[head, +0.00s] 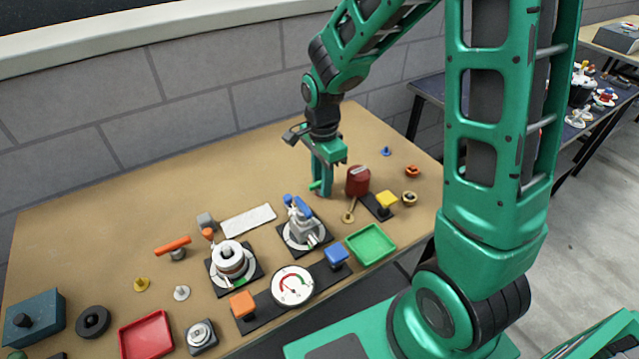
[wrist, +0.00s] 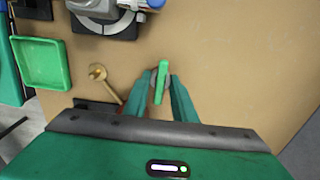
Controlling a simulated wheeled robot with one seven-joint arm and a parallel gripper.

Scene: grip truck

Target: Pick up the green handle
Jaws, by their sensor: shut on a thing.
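My gripper (head: 322,189) points down at the back of the table, left of the red block. It is shut on the green handle. The fingers hide part of the handle, and I cannot tell if it touches the table.
A red block (head: 358,181), a brass key-like piece (head: 348,215) and a yellow-topped switch (head: 387,201) stand close on the right. A blue-handled valve (head: 303,230) and a green tray (head: 371,244) are nearer. The table behind and left of my gripper is clear.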

